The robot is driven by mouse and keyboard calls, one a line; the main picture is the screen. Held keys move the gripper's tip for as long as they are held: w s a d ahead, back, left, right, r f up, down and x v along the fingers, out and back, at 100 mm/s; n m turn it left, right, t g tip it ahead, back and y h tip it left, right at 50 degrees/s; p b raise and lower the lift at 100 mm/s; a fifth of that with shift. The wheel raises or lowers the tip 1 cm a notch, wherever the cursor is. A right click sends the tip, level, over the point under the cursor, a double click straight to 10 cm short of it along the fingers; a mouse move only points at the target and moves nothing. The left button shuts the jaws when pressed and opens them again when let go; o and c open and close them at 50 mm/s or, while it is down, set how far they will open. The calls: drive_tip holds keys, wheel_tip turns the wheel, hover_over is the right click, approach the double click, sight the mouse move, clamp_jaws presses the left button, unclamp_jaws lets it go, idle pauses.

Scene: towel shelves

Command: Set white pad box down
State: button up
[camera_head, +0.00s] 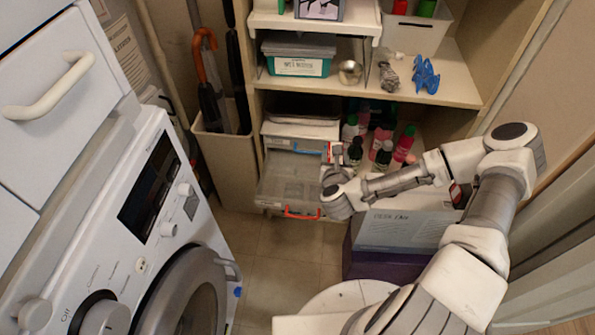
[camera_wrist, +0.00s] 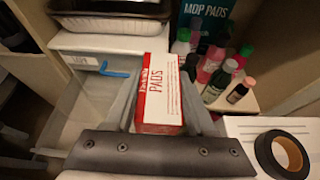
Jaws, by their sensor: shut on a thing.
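The white pad box (camera_wrist: 166,88), white with red edges and the word PADS, is between the fingers of my gripper (camera_wrist: 163,100) in the wrist view. My gripper is shut on it. In the head view a small white and red part of the box (camera_head: 333,151) shows just beyond my gripper (camera_head: 336,168); the rest is hidden by my wrist. The box is over or beside the pulled-out clear drawer (camera_head: 287,180); I cannot tell whether its underside touches anything.
Several bottles (camera_wrist: 228,78) stand right of the box, before a MOP PADS pack (camera_wrist: 206,18). A roll of black tape (camera_wrist: 282,154) lies on a white carton (camera_head: 400,228). The washing machine (camera_head: 150,230) stands at left. Floor (camera_head: 290,240) shows between.

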drive_tip(key=shift+h, duration=0.3)
drive_tip(key=f, duration=0.1)
drive_tip(key=s+f, duration=0.1)
drive_tip(key=f, duration=0.1)
drive_tip(key=a+f, duration=0.1)
drive_tip(key=shift+s+f, duration=0.2)
drive_tip(key=shift+f, duration=0.2)
drive_tip(key=b, duration=0.3)
hover_over(295, 190)
wheel_tip(295, 190, down, 7)
drive_tip(key=shift+a+f, duration=0.1)
drive_tip(key=shift+f, duration=0.05)
drive_tip(key=shift+f+b, duration=0.95)
drive_tip(key=shift+f, duration=0.85)
drive_tip(key=shift+f, duration=0.2)
drive_tip(key=o, duration=1.3)
drive_tip(key=shift+o, duration=0.2)
drive_tip(key=shift+r, duration=0.1)
